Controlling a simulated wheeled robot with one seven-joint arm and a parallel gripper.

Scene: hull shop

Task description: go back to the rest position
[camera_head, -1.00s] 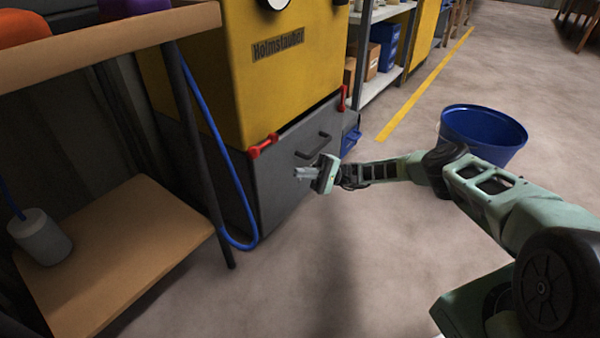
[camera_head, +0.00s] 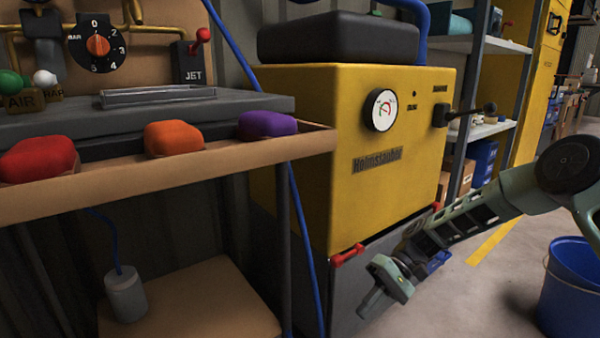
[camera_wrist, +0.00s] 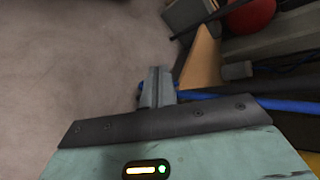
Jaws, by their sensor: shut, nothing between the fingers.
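My gripper (camera_head: 374,301) is shut and empty. In the head view it hangs in front of the grey lower drawer section of the yellow machine (camera_head: 300,150), its fingers pointing down and to the left. My arm reaches in from the right edge. In the wrist view the shut fingers of my gripper (camera_wrist: 158,88) stand at the middle, with bare floor to the left and a blue hose (camera_wrist: 285,104) behind to the right.
A workbench (camera_head: 230,160) with red, orange and purple lumps stands at left. Its lower shelf (camera_head: 200,305) holds a grey cylinder (camera_head: 125,294). A blue bucket (camera_head: 572,290) stands on the floor at right. Red clamps (camera_head: 347,255) stick out from the machine's drawer section.

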